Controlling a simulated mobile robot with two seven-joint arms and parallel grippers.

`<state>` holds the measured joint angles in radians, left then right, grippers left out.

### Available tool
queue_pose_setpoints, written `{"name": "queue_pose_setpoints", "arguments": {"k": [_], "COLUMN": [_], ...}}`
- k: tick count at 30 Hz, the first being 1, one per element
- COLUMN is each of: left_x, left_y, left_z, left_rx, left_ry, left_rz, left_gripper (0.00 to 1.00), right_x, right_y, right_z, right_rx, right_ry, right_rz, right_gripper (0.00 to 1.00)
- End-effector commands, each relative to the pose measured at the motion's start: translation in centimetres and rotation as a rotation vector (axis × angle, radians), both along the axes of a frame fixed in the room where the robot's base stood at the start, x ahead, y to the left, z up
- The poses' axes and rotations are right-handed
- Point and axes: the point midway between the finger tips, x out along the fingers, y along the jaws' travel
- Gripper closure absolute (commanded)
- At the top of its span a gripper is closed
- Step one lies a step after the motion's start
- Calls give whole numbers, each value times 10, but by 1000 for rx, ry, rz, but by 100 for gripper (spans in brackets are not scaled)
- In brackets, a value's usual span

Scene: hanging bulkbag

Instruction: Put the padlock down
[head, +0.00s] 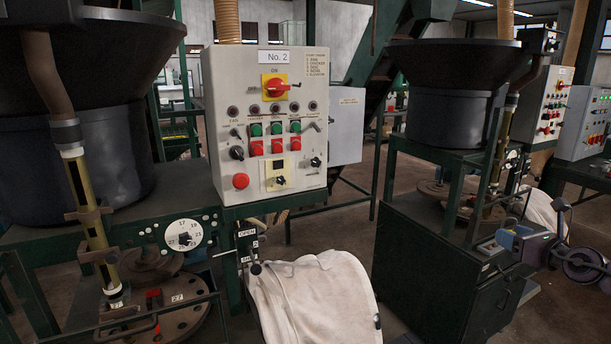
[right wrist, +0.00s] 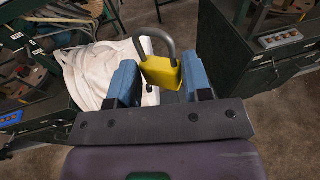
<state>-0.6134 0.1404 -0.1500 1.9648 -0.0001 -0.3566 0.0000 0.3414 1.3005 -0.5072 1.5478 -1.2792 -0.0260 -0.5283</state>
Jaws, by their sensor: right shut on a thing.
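The padlock (right wrist: 160,74) has a yellow body and a grey curved shackle. In the right wrist view it sits between the two blue fingers of my right gripper (right wrist: 157,82), which is shut on its body. The shackle points up and away from the gripper. I cannot tell whether the shackle is locked. In the head view my right gripper (head: 520,238) is at the right, in front of the dark green cabinet's top. I cannot make out the padlock there. My left gripper is not in view.
A grey control box (head: 265,125) marked No. 2 stands at centre. A white bag (head: 315,300) hangs below it. The dark green cabinet (head: 440,265) stands to its right, with a second control box (head: 548,105) behind. Bare floor (head: 350,225) shows between the stations.

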Motion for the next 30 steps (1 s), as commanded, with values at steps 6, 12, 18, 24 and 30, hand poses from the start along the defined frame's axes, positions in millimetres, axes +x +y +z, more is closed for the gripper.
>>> {"name": "queue_pose_setpoints", "arguments": {"k": [6,12,18,24,30], "left_x": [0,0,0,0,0], "left_y": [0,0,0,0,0], "left_z": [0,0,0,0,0], "left_rx": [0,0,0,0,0], "left_ry": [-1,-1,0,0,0], "left_rz": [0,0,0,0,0], "left_gripper": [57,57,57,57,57], "right_x": [1,1,0,-3,-6], "right_y": [-11,-24,-40,-56,-73], "right_z": [9,16,21,24,25], "right_rx": [-3,0,-1,3,9], "right_ry": [0,-2,0,3,3], "right_rz": [-57,-137,-233,-342,-453], "right_gripper": [79,79,79,79,79]}}
